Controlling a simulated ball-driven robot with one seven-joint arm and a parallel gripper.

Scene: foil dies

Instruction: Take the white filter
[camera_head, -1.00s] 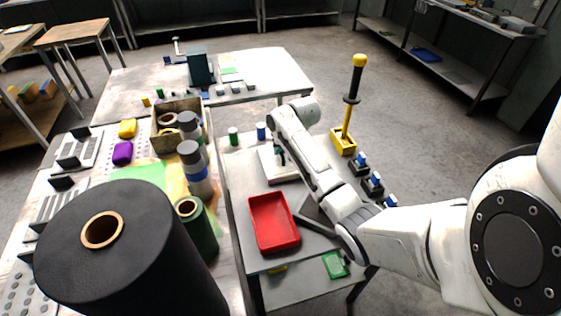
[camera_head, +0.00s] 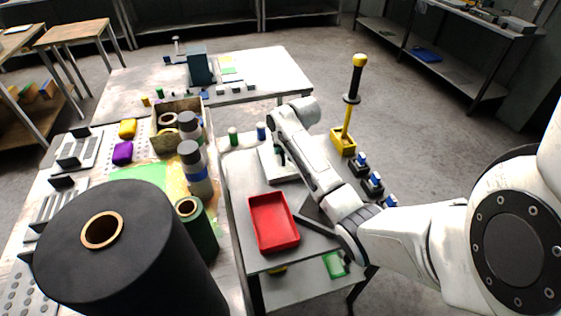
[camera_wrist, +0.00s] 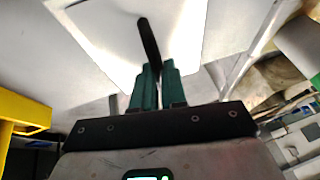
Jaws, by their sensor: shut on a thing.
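A flat white square, which looks like the white filter (camera_wrist: 185,25), lies on the grey table in the head view (camera_head: 268,160). In the wrist view a dark bar runs across it and down between my fingertips; it appears to be the filter's handle. My gripper (camera_wrist: 153,80) has dark green fingers and is shut on this bar. In the head view my gripper (camera_head: 280,155) is over the white square, partly hidden by my arm. I cannot tell whether the square is lifted off the table.
A red tray (camera_head: 274,222) stands in front of the white square. A green cylinder (camera_head: 233,136) and a blue-topped one (camera_head: 261,131) stand behind it. A yellow stand with a tall lever (camera_head: 343,142) is to the right. A large black roll (camera_head: 125,255) fills the near left.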

